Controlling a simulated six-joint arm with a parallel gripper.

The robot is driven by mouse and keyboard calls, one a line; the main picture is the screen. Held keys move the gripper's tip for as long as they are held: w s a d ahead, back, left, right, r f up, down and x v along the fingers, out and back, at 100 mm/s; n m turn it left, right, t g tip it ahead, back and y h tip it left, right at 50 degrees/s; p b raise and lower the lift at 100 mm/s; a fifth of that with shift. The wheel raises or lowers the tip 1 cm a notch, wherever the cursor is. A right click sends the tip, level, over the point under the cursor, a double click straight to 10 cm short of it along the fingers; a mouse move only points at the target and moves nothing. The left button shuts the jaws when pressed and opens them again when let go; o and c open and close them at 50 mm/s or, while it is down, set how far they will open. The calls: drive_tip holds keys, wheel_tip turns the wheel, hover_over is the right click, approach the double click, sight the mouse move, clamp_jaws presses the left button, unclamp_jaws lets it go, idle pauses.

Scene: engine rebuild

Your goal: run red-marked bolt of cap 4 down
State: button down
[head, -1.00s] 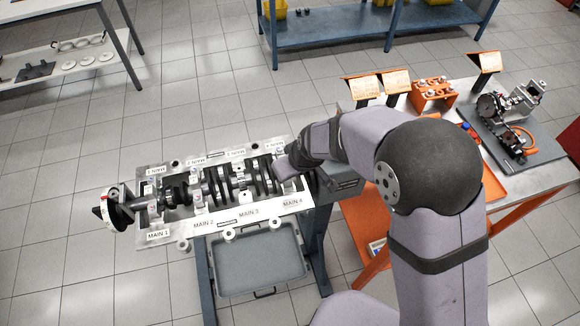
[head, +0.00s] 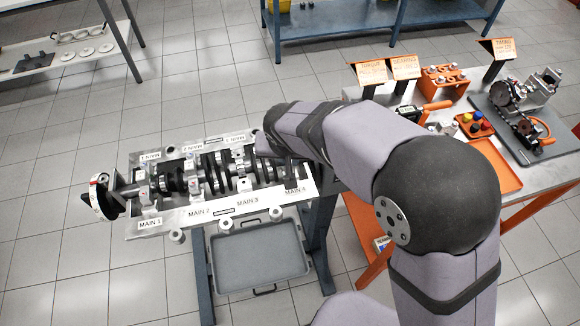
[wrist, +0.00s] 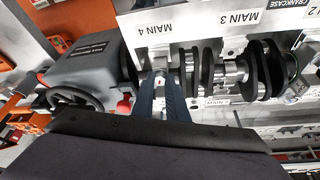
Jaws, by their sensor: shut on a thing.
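My gripper (wrist: 162,78) reaches down at the MAIN 4 end of the crankcase in the wrist view. Its two dark fingers are close together, shut on a bolt at cap 4. The bolt is mostly hidden between the fingers, and I cannot make out its red mark. Pale metal of the cap 4 area (wrist: 160,56) shows just beyond the fingertips. In the head view my arm covers the fingers and most of that end.
A dark grey boxed unit (wrist: 92,68) with a black handwheel stands close beside the gripper in the wrist view. A grey tray (head: 260,257) sits below the crankcase. The bench at right holds an orange tray (head: 495,168) and engine parts. Floor at left is clear.

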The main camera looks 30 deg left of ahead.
drive_tip(key=m+b, duration=0.1)
drive_tip(key=m, duration=0.1)
drive_tip(key=m+h+b, duration=0.1)
drive_tip(key=b, duration=0.1)
drive_tip(key=shift+a+m+t, duration=0.3)
drive_tip(key=shift+a+m, duration=0.05)
drive_tip(key=shift+m, duration=0.05)
drive_tip(key=m+h, duration=0.1)
drive_tip(key=m+b, duration=0.1)
drive_tip(key=m, duration=0.1)
drive_tip(key=shift+a+r+m+h, duration=0.15)
drive_tip(key=shift+m+h, duration=0.15)
drive_tip(key=shift+h, duration=0.1)
drive_tip(key=m, duration=0.1)
drive_tip(key=m+h+p, duration=0.1)
drive_tip(key=m, duration=0.1)
drive_tip(key=shift+a+r+m+g, duration=0.1)
drive_tip(key=shift+a+m+g, duration=0.1)
drive_tip(key=shift+m+g, duration=0.15)
drive_tip(key=shift+w+a+m+g+h+p, duration=0.15)
drive_tip(key=shift+m+g+h+p, duration=0.35)
drive_tip(key=shift+m+p, duration=0.8)
drive_tip(key=shift+m, duration=0.35)
drive_tip(key=c, duration=2)
unclamp_jaws()
drive_tip(key=shift+c, duration=0.2)
drive_tip(key=shift+s+b+v, duration=0.2)
drive_tip(key=shift+b+v, duration=0.35)
drive_tip(key=shift+v, duration=3.05)
